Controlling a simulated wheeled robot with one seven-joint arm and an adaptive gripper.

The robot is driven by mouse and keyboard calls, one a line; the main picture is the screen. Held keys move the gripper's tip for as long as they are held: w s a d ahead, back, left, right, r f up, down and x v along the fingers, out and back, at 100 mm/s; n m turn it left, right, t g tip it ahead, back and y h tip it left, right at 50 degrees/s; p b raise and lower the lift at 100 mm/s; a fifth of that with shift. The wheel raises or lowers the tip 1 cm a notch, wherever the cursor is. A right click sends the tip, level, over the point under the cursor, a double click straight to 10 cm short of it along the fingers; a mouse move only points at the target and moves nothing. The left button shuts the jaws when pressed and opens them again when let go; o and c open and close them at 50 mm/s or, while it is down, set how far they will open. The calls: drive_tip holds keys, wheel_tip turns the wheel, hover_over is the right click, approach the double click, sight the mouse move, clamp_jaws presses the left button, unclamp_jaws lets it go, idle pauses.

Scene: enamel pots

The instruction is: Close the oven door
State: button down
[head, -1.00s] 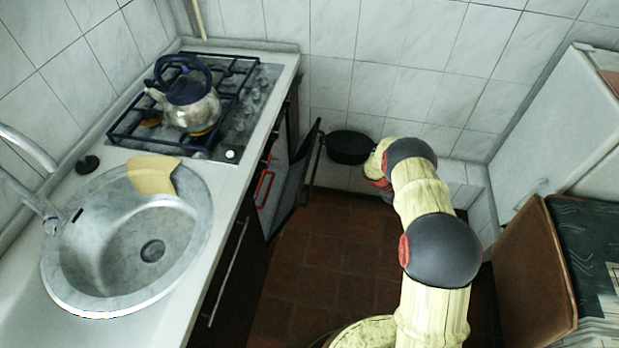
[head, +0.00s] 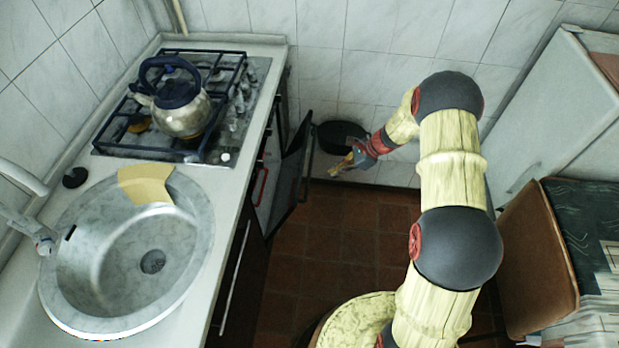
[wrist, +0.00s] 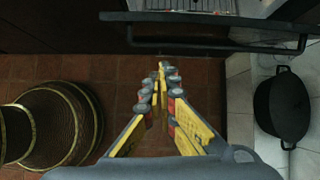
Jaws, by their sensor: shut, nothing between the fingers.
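The oven door (head: 290,181) stands partly open, tilted out from the oven under the stove top. Its dark handle (head: 308,157) runs along the outer edge. In the wrist view the handle (wrist: 210,18) crosses the top of the picture, with the oven opening and a rack behind it. My gripper (head: 339,170) is right of the door in the head view, apart from it. In the wrist view my gripper (wrist: 163,68) is shut and empty, its yellow fingers together below the handle, over the floor.
A black pot (head: 341,136) stands by the back wall beyond the door; it is at the right in the wrist view (wrist: 283,105). A kettle (head: 180,100) sits on the stove. A brown chair (head: 535,260) stands at the right. Tiled floor is free between door and chair.

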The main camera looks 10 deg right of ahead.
drive_tip(key=w+a+f+b, duration=0.3)
drive_tip(key=a+f, duration=0.3)
drive_tip(key=a, duration=0.3)
drive_tip(key=shift+f+m+b, duration=0.35)
drive_tip(key=shift+m+b, duration=0.05)
drive_tip(key=shift+b, duration=0.5)
drive_tip(key=shift+w, duration=0.1)
drive_tip(key=w+a+r+p, duration=0.1)
drive_tip(key=a+r+p, duration=0.1)
drive_tip(key=a, duration=0.3)
drive_tip(key=w+a+r+h+p, duration=0.1)
drive_tip(key=w+a+r+p, duration=0.1)
drive_tip(key=a+p, duration=0.3)
drive_tip(key=shift+w+a, duration=0.3)
drive_tip(key=shift+a, duration=0.35)
